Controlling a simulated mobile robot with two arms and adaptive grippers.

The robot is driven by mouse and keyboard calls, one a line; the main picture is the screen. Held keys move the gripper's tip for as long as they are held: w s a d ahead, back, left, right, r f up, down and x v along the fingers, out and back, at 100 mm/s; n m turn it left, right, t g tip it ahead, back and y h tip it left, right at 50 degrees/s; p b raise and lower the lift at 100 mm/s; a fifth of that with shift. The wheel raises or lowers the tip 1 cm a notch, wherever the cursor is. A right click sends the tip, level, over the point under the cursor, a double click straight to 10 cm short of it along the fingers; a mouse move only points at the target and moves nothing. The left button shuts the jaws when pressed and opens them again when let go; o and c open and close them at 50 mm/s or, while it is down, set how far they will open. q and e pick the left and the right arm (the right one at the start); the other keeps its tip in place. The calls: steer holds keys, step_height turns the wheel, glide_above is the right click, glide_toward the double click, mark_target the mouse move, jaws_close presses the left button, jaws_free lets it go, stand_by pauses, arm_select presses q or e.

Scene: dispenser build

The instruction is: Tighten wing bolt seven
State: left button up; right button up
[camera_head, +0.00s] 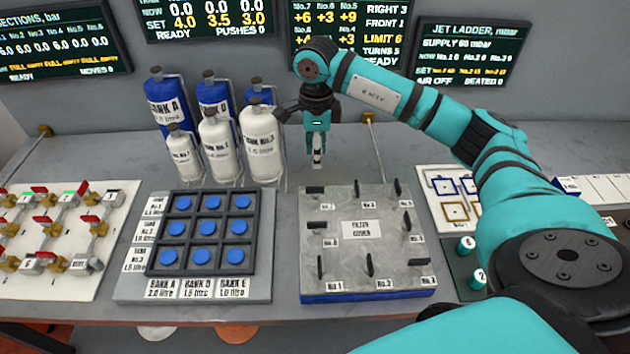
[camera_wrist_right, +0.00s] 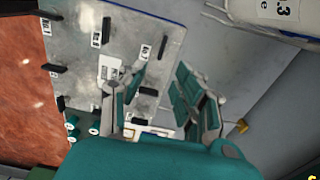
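A grey filter cover (camera_head: 345,262) with black wing bolts lies on the table in the head view. The bolt at its back left corner (camera_head: 315,190), apparently wing bolt seven by row order, has a label too small to read. What looks like the same bolt shows in the wrist view (camera_wrist_right: 163,42). My right gripper (camera_head: 317,160) points down above and behind the cover's back left edge, apart from the bolt. In the wrist view (camera_wrist_right: 160,100) its fingers stand apart with nothing between them. My left gripper is out of view.
Blue and white bottles (camera_head: 262,145) stand close to the left of my right gripper. A button panel (camera_head: 128,288) lies left of the cover, and teal cylinders (camera_head: 466,243) stand to its right. Display screens (camera_head: 350,30) hang on the back wall.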

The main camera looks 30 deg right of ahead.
steer(key=p, duration=0.1)
glide_above(315, 187)
step_height(315, 187, down, 4)
steer(key=shift+s+f, duration=0.1)
step_height(315, 187, down, 6)
steer(key=shift+p, duration=0.8)
steer(key=shift+f, duration=0.8)
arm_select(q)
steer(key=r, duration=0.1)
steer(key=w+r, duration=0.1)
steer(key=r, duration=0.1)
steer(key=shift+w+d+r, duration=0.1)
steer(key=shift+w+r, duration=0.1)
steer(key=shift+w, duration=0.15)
arm_select(e)
jaws_close()
